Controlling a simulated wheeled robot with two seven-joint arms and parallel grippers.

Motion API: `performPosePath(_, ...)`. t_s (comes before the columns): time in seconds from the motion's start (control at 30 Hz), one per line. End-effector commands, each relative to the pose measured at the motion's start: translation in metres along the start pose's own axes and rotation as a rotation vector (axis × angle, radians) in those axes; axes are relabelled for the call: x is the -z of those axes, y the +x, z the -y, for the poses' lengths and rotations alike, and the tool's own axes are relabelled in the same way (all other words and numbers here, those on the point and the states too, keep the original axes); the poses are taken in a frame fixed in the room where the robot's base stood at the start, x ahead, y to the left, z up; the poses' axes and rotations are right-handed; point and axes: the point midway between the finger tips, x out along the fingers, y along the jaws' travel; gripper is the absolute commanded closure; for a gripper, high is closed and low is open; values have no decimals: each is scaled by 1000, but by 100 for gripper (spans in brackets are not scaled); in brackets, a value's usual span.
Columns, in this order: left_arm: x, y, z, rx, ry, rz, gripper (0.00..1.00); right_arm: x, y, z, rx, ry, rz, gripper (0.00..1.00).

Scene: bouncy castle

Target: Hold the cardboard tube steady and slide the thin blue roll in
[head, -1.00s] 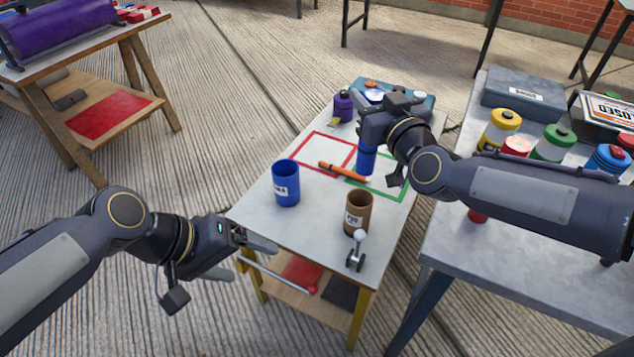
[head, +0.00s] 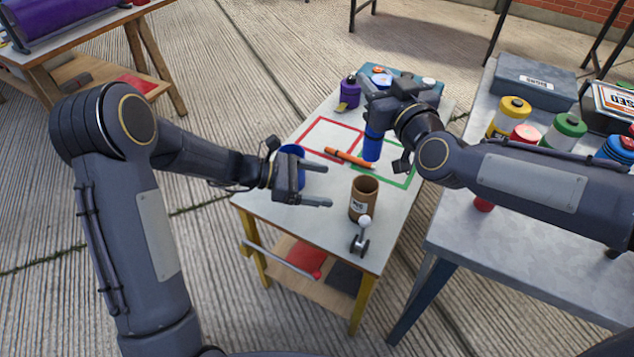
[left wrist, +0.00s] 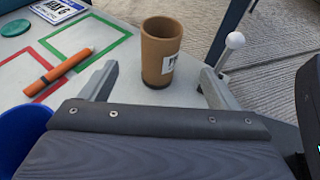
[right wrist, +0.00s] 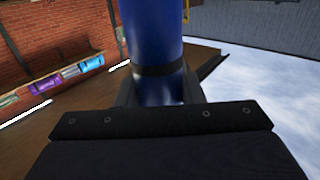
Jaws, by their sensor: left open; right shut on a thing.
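The brown cardboard tube (head: 364,197) stands upright on the small table, near its front right corner. It also shows in the left wrist view (left wrist: 160,55), ahead of and between the spread fingers. My left gripper (head: 322,182) is open and empty, to the left of the tube and apart from it. My right gripper (head: 385,135) is shut on the thin blue roll (head: 372,145), which it holds upright by the outlined boxes. The roll fills the middle of the right wrist view (right wrist: 155,40). I cannot tell if its lower end touches the table.
A blue cup (left wrist: 15,135) stands close beside my left gripper. An orange marker (head: 349,158) lies across the red and green outlines. A lever with a white ball (head: 364,222) is just in front of the tube. A purple bottle (head: 350,92) stands at the back.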

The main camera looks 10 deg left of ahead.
Motion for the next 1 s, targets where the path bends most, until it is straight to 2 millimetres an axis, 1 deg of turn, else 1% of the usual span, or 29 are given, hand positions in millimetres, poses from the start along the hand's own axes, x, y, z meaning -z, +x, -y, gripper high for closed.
performPosePath(0.17,0,21,0,4,-3,2,18,0,0,0,0,0,-1,100)
performPosePath(0.4,0,68,1,5,-2,0,18,0,0,0,0,0,-1,100)
performPosePath(0.6,0,100,1,4,-1,0,18,1,0,0,0,0,-1,100)
performPosePath(0.7,0,110,1,3,-1,1,18,1,0,0,0,0,-1,100)
performPosePath(0.8,0,116,1,2,-1,0,18,1,0,0,0,0,-1,100)
performPosePath(1.0,0,119,0,1,0,0,18,1,0,0,0,0,-1,100)
